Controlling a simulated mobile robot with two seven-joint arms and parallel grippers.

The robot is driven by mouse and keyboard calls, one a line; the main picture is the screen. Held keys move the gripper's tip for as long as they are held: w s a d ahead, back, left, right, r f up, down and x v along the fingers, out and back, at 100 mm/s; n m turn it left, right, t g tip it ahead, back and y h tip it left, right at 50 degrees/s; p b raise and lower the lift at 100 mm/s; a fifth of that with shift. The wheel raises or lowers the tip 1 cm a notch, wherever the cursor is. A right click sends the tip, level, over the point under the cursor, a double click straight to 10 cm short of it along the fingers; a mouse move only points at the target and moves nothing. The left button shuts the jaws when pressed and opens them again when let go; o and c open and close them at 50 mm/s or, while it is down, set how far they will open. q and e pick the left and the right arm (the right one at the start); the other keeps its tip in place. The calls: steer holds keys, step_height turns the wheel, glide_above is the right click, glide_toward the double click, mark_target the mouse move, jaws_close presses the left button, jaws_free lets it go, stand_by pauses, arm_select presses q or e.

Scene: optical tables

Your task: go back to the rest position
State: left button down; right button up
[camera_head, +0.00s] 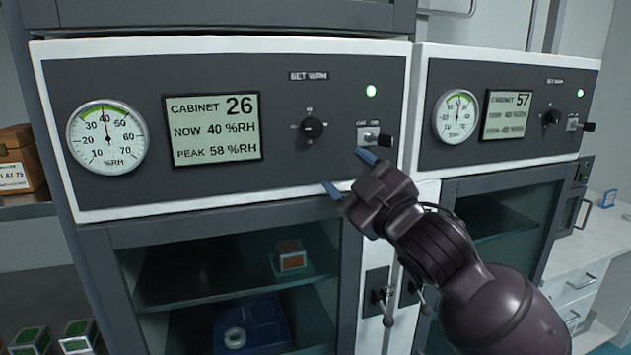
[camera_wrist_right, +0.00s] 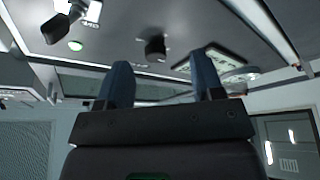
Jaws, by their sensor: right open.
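In the right wrist view the switch (camera_wrist_right: 62,25) and the dark knob (camera_wrist_right: 155,48) lie beyond the fingers. My left gripper is not in view.
Cabinet 57 (camera_head: 500,158) stands to the right, with a white counter (camera_head: 590,240) beyond it. Door handles (camera_head: 383,295) stick out below my right arm. A box (camera_head: 20,160) sits on a shelf at the left. Small green-topped boxes (camera_head: 78,335) are at the lower left.

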steer(key=s+d+f+m+h, duration=0.2)
steer(key=d+f+m+h, duration=0.4)
steer(key=f, duration=0.9)
steer(key=s+d+f+m+h, duration=0.1)
steer(key=d+f+m, duration=0.3)
steer(key=d+f, duration=0.7)
steer(key=s+d+f+m+g+h, duration=0.2)
steer(key=s+f+g, duration=0.1)
steer(key=s+f, duration=0.8)
steer(key=s+d+f+m+g+h, duration=0.2)
steer(key=s+d+f+g, duration=0.1)
steer(key=s+f, duration=0.8)
step_height(320, 180, down, 4)
steer(key=shift+d+r+m+h, duration=0.15)
steer(key=shift+r+m+h, duration=0.05)
steer(key=shift+m+h, duration=0.2)
